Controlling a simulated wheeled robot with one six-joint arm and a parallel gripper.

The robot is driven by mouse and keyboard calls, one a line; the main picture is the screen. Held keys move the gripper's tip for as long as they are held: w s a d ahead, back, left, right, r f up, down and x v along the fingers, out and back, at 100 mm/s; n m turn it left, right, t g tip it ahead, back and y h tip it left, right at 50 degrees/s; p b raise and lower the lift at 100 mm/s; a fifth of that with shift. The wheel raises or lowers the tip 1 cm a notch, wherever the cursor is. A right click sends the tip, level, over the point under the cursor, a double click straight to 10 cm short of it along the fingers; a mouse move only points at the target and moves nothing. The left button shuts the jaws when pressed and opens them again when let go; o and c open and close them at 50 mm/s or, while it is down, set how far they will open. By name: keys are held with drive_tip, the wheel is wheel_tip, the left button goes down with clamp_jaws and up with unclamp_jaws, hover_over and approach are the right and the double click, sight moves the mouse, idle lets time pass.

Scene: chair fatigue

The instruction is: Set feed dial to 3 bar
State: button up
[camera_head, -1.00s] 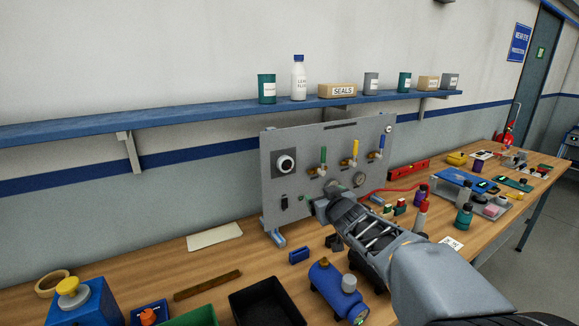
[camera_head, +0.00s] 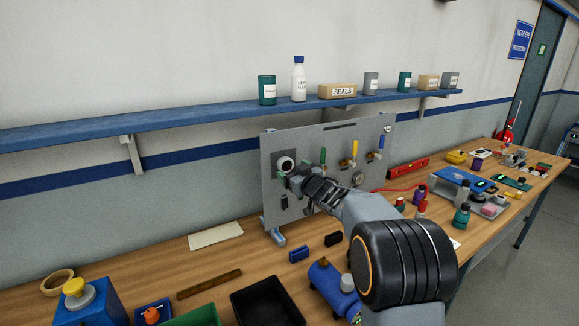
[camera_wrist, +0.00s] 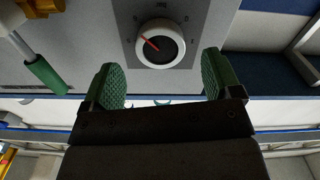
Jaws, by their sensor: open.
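The feed dial (camera_head: 286,164) is a round white-rimmed knob with a dark face on the upper left of the grey upright panel (camera_head: 330,193). The wrist view shows the dial (camera_wrist: 160,43) close up, with a red pointer line toward the upper left and small scale marks around it that are too small to read. My gripper (camera_head: 289,174) is in front of the panel, by the dial's lower right side. In the wrist view its two green-padded fingers (camera_wrist: 161,80) are spread wide, with the dial ahead between and beyond their tips. Nothing is between them.
Green, yellow and blue valve levers stand right of the dial; the green lever (camera_wrist: 45,75) is close to my gripper. A blue shelf (camera_head: 220,115) runs above. Bins, a blue tank (camera_head: 325,279) and tools crowd the wooden bench (camera_head: 240,255).

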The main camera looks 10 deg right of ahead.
sight(287, 166)
drive_tip(key=shift+p+x, duration=0.3)
drive_tip(key=shift+x, duration=1.35)
drive_tip(key=c, duration=0.9)
